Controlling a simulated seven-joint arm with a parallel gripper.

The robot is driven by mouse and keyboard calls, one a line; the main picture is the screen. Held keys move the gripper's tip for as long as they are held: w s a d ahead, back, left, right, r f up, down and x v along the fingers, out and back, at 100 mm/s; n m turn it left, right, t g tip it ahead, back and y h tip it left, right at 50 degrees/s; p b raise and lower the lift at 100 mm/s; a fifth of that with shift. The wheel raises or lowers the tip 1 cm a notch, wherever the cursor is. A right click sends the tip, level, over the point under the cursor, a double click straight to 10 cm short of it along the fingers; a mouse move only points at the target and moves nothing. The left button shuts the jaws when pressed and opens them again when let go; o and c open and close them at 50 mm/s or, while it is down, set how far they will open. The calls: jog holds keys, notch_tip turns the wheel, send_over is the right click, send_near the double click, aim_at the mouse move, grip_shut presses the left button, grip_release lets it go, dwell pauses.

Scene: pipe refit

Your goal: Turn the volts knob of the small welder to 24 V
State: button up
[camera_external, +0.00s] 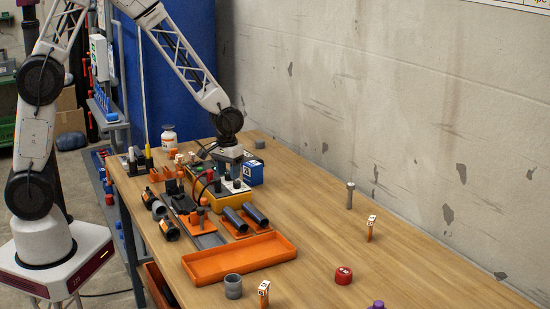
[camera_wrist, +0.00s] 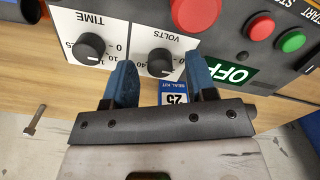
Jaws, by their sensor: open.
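The small welder (camera_external: 208,201) stands on the bench, with a pale top panel and a yellow lower body. In the wrist view its black volts knob (camera_wrist: 161,63) has a white pointer mark towards the lower right; I cannot read the exact value. My gripper (camera_wrist: 161,78) is open, its blue fingers on either side of the volts knob. The left finger lies between the volts knob and the time knob (camera_wrist: 90,47). I cannot tell whether either finger touches the volts knob. In the external view my gripper (camera_external: 231,172) is over the panel, fingers mostly hidden.
A red button (camera_wrist: 194,12), a green button (camera_wrist: 291,41) and a green OFF label (camera_wrist: 234,74) are right of the knobs. On the bench are an orange tray (camera_external: 240,260), dark pipes (camera_external: 235,219) and a blue box (camera_external: 253,173).

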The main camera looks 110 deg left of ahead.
jog(key=shift+f, duration=0.4)
jog(key=shift+c, duration=0.4)
jog(key=c, duration=0.8)
jog(key=shift+c, duration=0.2)
jog(key=shift+m, duration=0.3)
jog(key=m, duration=0.4)
jog(key=shift+m, duration=2.2)
